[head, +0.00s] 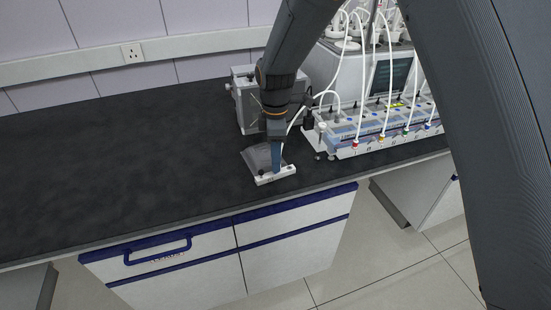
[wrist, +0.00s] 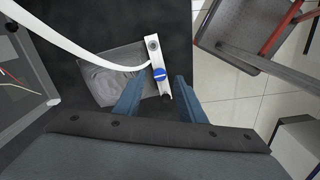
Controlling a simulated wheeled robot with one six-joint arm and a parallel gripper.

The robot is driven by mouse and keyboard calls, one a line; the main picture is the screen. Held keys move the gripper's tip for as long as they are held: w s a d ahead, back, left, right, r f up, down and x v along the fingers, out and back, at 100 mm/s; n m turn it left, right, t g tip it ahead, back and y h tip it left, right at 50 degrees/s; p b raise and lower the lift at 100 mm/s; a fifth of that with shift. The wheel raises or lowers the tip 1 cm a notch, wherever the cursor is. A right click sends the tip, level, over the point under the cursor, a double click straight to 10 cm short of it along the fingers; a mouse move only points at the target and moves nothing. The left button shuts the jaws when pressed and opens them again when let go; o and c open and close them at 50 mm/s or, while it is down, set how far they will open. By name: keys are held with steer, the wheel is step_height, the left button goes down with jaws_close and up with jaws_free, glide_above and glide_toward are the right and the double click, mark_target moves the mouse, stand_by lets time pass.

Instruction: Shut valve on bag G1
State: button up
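A dark grey gas bag (head: 257,157) lies on the black bench near its front edge; it also shows in the wrist view (wrist: 112,84). A white bar (head: 268,180) lies along its edge, with a blue valve knob (wrist: 160,73) on it in the wrist view. A white tube (wrist: 85,50) runs to the bar. My gripper (head: 276,170) points down over the bar. In the wrist view my gripper (wrist: 160,80) is open, its blue fingers apart on either side of the bar, close to the knob. Contact cannot be told. No G1 label is readable.
A grey box-shaped device (head: 243,98) stands behind the bag. A multi-channel unit (head: 385,128) with white tubes and coloured fittings stands to the right. The bench (head: 110,165) is clear on the left. A chair (wrist: 250,45) shows in the wrist view.

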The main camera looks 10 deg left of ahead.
steer(key=shift+f, duration=1)
jaws_close()
